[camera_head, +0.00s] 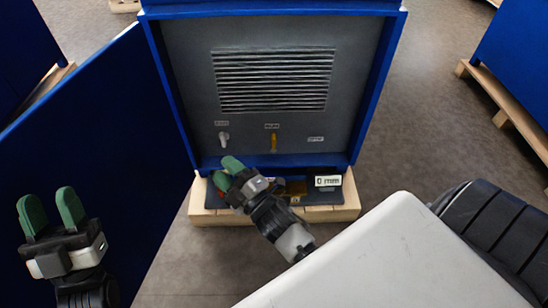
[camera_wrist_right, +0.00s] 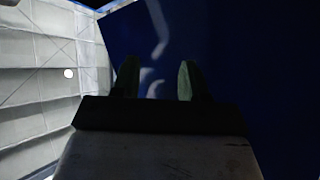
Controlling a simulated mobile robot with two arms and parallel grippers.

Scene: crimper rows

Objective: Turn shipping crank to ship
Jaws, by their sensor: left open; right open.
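A blue cabinet (camera_head: 369,90) stands open with a grey inner panel (camera_head: 190,70). Low on the panel are a small whitish handle (camera_head: 224,138) at left and a yellow handle (camera_head: 274,143) pointing up and down in the middle, each under a small label. A third label (camera_head: 315,139) sits at right. The labels are too small to read, so I cannot tell which handle is the shipping crank. My right gripper (camera_head: 227,171) is open and empty, in front of the cabinet's lower edge, below the whitish handle. My left gripper (camera_head: 47,201) is open and empty, in front of the blue door.
The open blue door (camera_head: 95,130) fills the left side. A shelf with a "0 mm" display (camera_head: 328,181) lies below the panel on a wooden pallet (camera_head: 345,205). Another pallet (camera_head: 510,112) stands at right. The right wrist view shows a dark blue surface (camera_wrist_right: 235,45) beyond the fingers.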

